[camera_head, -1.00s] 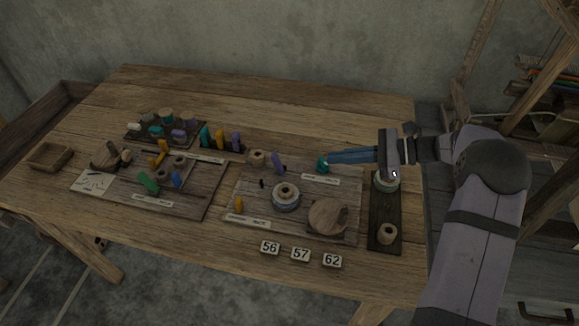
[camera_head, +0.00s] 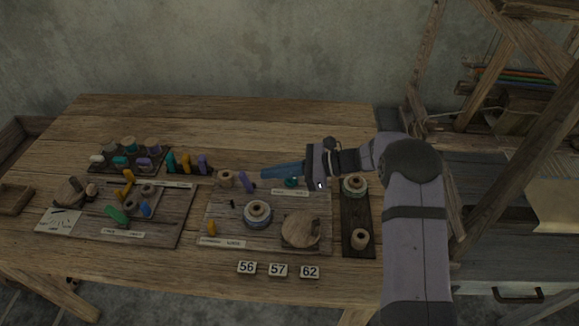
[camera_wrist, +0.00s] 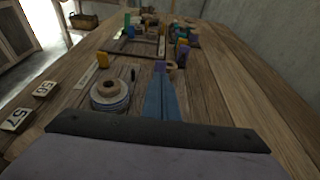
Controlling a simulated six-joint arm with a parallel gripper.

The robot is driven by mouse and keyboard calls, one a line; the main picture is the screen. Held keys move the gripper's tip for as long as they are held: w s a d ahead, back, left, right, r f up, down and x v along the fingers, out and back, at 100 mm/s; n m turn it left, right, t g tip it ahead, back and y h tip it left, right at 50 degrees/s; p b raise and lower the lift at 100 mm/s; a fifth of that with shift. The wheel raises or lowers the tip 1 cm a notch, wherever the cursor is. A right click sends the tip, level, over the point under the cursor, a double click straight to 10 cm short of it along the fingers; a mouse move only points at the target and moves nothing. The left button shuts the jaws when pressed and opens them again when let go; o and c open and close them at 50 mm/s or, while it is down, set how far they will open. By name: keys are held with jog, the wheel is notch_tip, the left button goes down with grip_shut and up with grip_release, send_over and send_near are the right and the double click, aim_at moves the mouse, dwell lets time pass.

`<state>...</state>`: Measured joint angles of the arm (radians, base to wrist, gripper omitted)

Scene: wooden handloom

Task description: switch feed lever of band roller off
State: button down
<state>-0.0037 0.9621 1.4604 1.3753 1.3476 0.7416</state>
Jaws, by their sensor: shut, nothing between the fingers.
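The right-hand board (camera_head: 265,228) on the table carries a blue-and-white spool (camera_head: 257,213), a round wooden disc (camera_head: 301,229) and small coloured levers. A purple lever (camera_head: 246,182) leans at its back left, a yellow one (camera_head: 211,228) stands at its front left, and a teal one (camera_head: 291,182) is at its back. The labels are too small to read, so I cannot tell which is the feed lever. My gripper (camera_head: 266,172) is shut and empty, its blue fingers pointing left close to the purple lever. In the wrist view the purple lever (camera_wrist: 159,66) shows just beyond the fingertips; contact is unclear.
A left-hand board (camera_head: 160,222) holds several more coloured levers. A rack of spools (camera_head: 129,158) stands behind it. A dark strip (camera_head: 356,222) with two spools lies at the right. Number tiles (camera_head: 278,270) lie in front. The back of the table is clear.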

aim_at(244, 174)
jog(key=shift+p+x, duration=0.55)
jog(key=shift+x, duration=1.75)
jog(key=shift+a+f+b, duration=0.15)
jog(key=shift+a+b, duration=0.45)
jog(key=shift+a, duration=0.1)
jog(key=shift+s+r, duration=0.1)
jog(key=shift+r, duration=0.2)
jog(key=shift+r, duration=0.1)
jog(key=shift+d+r, duration=0.1)
jog(key=shift+d, duration=0.1)
jog(key=r+v, duration=0.1)
jog(key=v, duration=1.3)
jog(key=shift+a, duration=0.25)
